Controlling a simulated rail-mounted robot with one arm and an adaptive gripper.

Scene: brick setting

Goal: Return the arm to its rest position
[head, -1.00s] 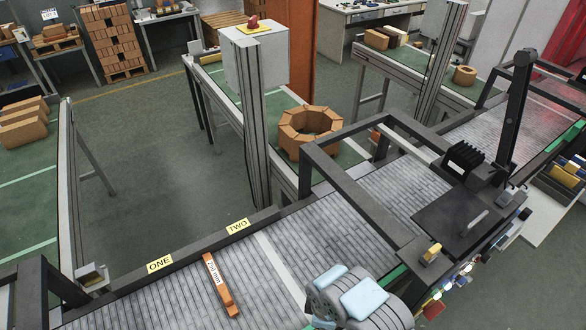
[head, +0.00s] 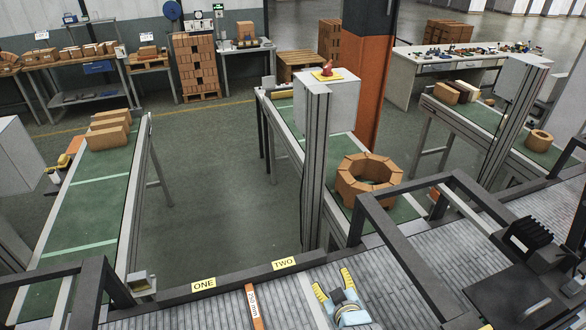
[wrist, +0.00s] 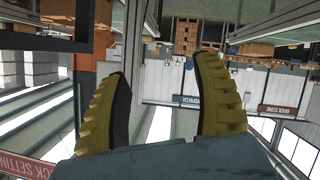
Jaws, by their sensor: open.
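My gripper (head: 334,285) shows at the bottom of the head view, above the grey roller conveyor (head: 400,262). Its two yellow-padded fingers stand apart with nothing between them. In the wrist view the open gripper (wrist: 162,68) also has an empty gap, with the hall beyond it. My arm behind the gripper is mostly hidden below the head picture's edge.
An orange bar marked 250 mm (head: 255,308) lies on the rollers, left of my gripper. Dark frames (head: 430,258) rise over the conveyor on the right. A ring of bricks (head: 368,181) stands on a green belt behind. A grey post (head: 314,170) stands nearby.

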